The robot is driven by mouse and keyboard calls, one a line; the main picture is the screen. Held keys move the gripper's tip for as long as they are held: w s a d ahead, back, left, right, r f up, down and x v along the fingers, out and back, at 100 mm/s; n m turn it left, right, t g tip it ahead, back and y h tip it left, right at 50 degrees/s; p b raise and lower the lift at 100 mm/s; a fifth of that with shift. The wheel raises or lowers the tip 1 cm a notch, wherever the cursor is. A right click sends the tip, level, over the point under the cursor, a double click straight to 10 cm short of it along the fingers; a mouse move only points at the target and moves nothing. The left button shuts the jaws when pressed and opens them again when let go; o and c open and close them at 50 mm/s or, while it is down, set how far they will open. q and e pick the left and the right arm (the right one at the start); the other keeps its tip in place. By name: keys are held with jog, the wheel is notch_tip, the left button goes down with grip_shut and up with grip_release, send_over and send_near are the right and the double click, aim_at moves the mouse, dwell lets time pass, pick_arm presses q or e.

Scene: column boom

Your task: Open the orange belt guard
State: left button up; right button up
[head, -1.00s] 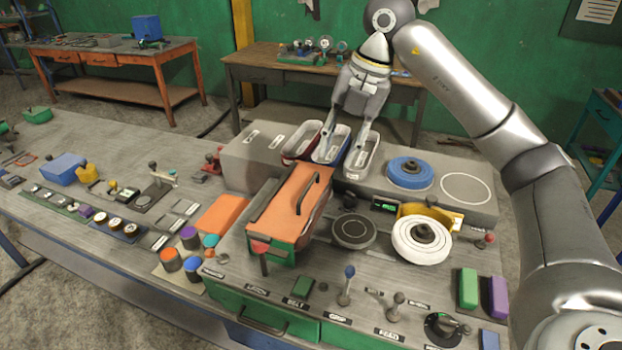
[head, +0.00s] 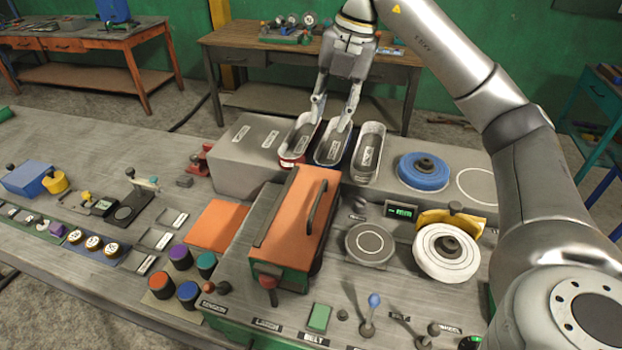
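The orange belt guard (head: 292,212) is a box-like cover with a dark bar handle (head: 322,207) on its top right side. It lies closed over a green base on the grey machine. A red-tipped latch or knob (head: 268,283) sits at its front end. My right gripper (head: 329,124) is behind the guard, pointing down over the oval trays, with its two fingers spread apart and nothing seen between them but the middle tray. It is apart from the handle. My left gripper is not in view.
Three oval trays (head: 368,150) stand behind the guard. A blue disc (head: 423,171) and a white wheel (head: 446,252) with a yellow guard are to the right. A flat orange plate (head: 217,226) and colored cylinders (head: 189,294) are to the left. Levers (head: 371,312) stand in front.

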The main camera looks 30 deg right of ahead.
notch_tip(320, 180, down, 5)
jog(key=s+b, duration=0.2)
jog(key=b, duration=0.7)
send_near(319, 196)
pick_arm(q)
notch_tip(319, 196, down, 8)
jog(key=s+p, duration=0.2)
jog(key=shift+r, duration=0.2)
pick_arm(e)
jog(key=f, duration=0.5)
jog(key=w+a+f, duration=0.1)
jog(key=f, duration=0.2)
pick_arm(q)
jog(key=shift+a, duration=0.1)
pick_arm(e)
grip_shut()
jog(key=shift+r, duration=0.1)
